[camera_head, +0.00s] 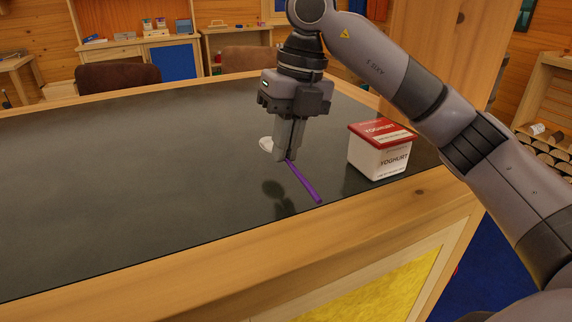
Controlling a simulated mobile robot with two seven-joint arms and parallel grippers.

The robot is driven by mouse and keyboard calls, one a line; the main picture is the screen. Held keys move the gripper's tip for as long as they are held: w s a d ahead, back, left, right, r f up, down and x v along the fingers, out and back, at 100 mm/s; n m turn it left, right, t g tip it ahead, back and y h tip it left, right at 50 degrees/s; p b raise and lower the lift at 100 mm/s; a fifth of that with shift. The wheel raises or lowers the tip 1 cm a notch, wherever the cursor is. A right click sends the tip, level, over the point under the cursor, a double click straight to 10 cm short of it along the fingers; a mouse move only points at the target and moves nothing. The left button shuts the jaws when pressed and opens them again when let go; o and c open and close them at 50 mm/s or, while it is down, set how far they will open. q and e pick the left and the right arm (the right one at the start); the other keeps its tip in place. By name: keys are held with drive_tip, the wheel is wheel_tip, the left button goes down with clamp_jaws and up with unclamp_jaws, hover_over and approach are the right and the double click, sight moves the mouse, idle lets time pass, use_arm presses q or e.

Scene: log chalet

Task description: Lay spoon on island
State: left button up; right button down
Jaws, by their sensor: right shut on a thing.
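My right gripper (289,155) points straight down over the island (120,190), which has a dark top with a wooden rim. It is shut on the spoon, whose purple handle (307,186) runs from the fingertips towards the front right. The spoon's pale bowl end shows just left of and behind the fingers. The part of the spoon between the fingers is hidden. The spoon is low over the island top; I cannot tell whether it touches it. My left gripper is not in view.
A white yoghurt box (378,160) with a red lid stands on the island just right of the gripper. Brown chairs (117,77) stand behind the island's far edge. The left and middle of the island top are clear.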

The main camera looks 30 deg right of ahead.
sight(282, 182)
drive_tip(key=shift+f, duration=1.8)
drive_tip(key=shift+f, duration=0.1)
drive_tip(key=c, duration=1.7)
unclamp_jaws()
drive_tip(key=shift+f, duration=0.1)
drive_tip(key=o, duration=0.5)
drive_tip(key=shift+c, duration=0.2)
drive_tip(key=shift+r, duration=0.3)
wheel_tip(282, 182, up, 12)
drive_tip(key=d+p, duration=0.2)
drive_tip(key=shift+d+f, duration=0.15)
drive_tip(key=shift+f, duration=0.05)
drive_tip(key=shift+s, duration=0.1)
